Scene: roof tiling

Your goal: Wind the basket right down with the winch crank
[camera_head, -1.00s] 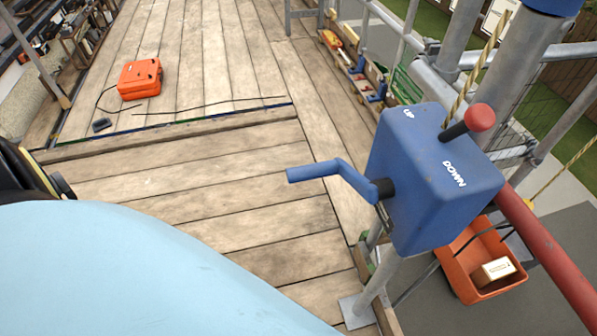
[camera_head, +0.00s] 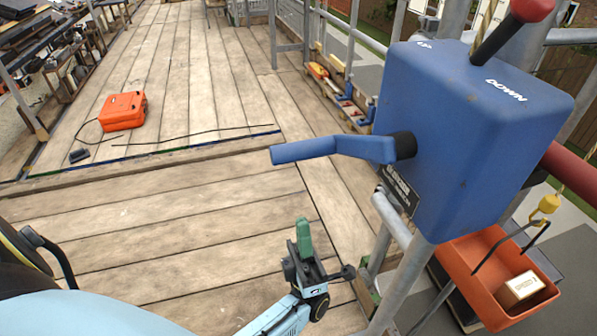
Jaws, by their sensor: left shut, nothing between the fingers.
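The blue winch box (camera_head: 475,135) is on the scaffold rail at the right, marked UP and DOWN on top. Its lever with a red knob (camera_head: 532,8) leans to the upper right, near the DOWN lettering. The blue crank (camera_head: 335,149) sticks out to the left, its grip free. The orange basket (camera_head: 462,262) is beyond the posts at lower right, holding a small carton (camera_head: 524,290); I cannot tell whether it hangs or rests. My left gripper (camera_head: 304,238) is shut and empty, its green fingertips below the crank, apart from it. My right gripper is not in view.
An orange case (camera_head: 122,110) with a black cable lies on the planks at the left. Grey scaffold posts (camera_head: 393,290) and a red rail (camera_head: 572,170) stand close around the winch. A yellow hook (camera_head: 545,207) is above the basket. The middle planks are clear.

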